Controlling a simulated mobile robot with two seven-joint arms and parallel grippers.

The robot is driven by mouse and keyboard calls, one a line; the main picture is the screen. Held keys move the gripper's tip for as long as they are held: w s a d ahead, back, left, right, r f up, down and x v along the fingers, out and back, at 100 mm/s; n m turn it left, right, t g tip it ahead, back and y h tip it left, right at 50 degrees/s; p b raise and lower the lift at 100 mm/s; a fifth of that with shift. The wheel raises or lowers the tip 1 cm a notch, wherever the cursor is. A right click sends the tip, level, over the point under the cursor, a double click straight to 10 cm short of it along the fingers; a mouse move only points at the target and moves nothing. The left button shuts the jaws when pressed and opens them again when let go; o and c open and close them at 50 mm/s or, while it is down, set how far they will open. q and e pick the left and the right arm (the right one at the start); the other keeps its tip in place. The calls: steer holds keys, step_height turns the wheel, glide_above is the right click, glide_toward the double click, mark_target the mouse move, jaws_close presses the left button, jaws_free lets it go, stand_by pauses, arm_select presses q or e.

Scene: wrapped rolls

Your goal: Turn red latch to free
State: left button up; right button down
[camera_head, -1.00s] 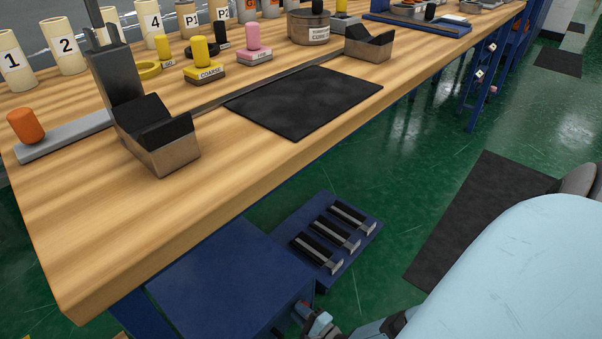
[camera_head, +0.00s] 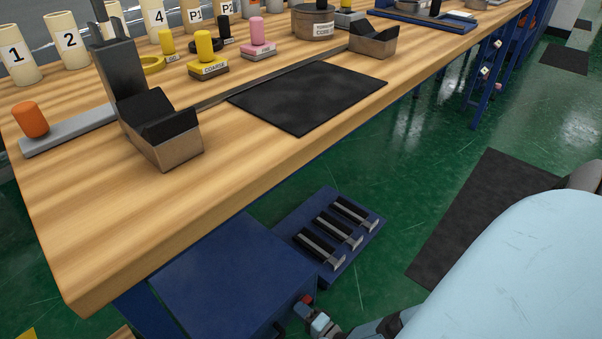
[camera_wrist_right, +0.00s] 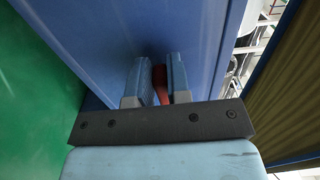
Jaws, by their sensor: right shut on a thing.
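The red latch (camera_wrist_right: 160,84) shows in the right wrist view as a narrow red piece between my fingers, against a blue surface. In the head view a small red spot of it (camera_head: 307,299) shows at the front edge of the blue cabinet (camera_head: 225,275) under the bench. My right gripper (camera_wrist_right: 158,76) is shut on the latch, and in the head view it (camera_head: 312,312) reaches the cabinet from the lower right. The fingers hide part of the latch, so its exact angle cannot be told. My left gripper is not in view.
The wooden bench (camera_head: 80,240) overhangs the cabinet, carrying dark V-shaped rests (camera_head: 160,130), a black mat (camera_head: 308,95), an orange-knobbed bar (camera_head: 60,137) and labelled rolls. A blue tray with black-and-metal pieces (camera_head: 290,222) sits beside the cabinet.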

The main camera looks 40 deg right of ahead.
stand_by(0.3)
steer(key=c, duration=1.1)
jaws_free()
steer(key=shift+s, duration=0.1)
